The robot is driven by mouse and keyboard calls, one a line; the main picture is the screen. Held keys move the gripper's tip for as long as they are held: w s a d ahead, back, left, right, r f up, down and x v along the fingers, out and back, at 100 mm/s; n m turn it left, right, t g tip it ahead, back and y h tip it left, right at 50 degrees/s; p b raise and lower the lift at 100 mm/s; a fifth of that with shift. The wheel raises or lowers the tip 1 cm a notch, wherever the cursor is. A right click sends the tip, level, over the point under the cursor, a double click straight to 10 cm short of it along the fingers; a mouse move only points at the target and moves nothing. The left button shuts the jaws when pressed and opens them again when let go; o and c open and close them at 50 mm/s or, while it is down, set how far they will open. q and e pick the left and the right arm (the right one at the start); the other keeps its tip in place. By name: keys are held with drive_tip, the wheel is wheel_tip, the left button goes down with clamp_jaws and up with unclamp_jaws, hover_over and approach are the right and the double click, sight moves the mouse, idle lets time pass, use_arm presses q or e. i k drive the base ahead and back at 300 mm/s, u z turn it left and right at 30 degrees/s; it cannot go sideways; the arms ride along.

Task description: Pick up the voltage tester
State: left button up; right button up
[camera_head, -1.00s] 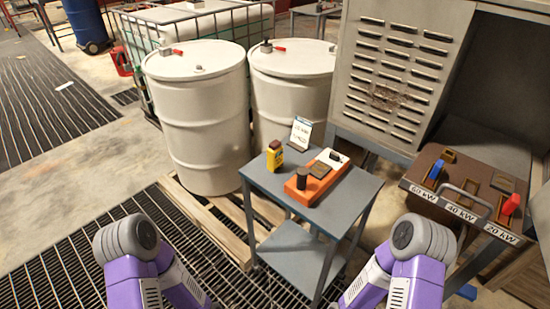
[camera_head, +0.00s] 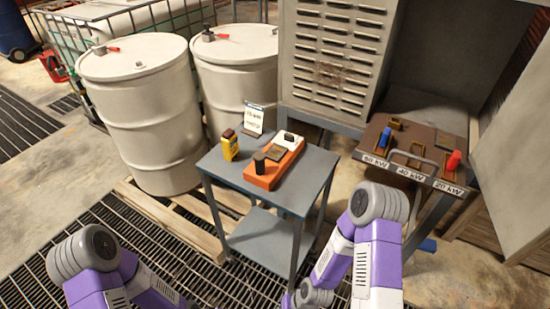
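A small grey table (camera_head: 212,168) stands in the middle of the view. On its top, a small upright yellow unit with a dark top (camera_head: 230,148) stands at the left. Beside it lies a longer orange unit (camera_head: 270,170) with a black knob and a white end. No label names either as the voltage tester, so I cannot tell for sure which it is. Purple and grey links of both my arms show at the bottom, left and right of the table. Neither gripper is in view, and nothing touches the units.
A small sign (camera_head: 254,119) stands at the table's back edge. Two white drums (camera_head: 145,120) stand on a pallet behind left. A grey louvred cabinet (camera_head: 335,55) is behind. A switch panel (camera_head: 425,145) labelled 60, 40 and 20 kW is at the right. Floor grating (camera_head: 150,240) lies in front.

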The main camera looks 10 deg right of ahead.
sight(229, 140)
drive_tip(key=u, duration=1.75)
drive_tip(key=i, duration=1.75)
drive_tip(key=z, duration=1.65)
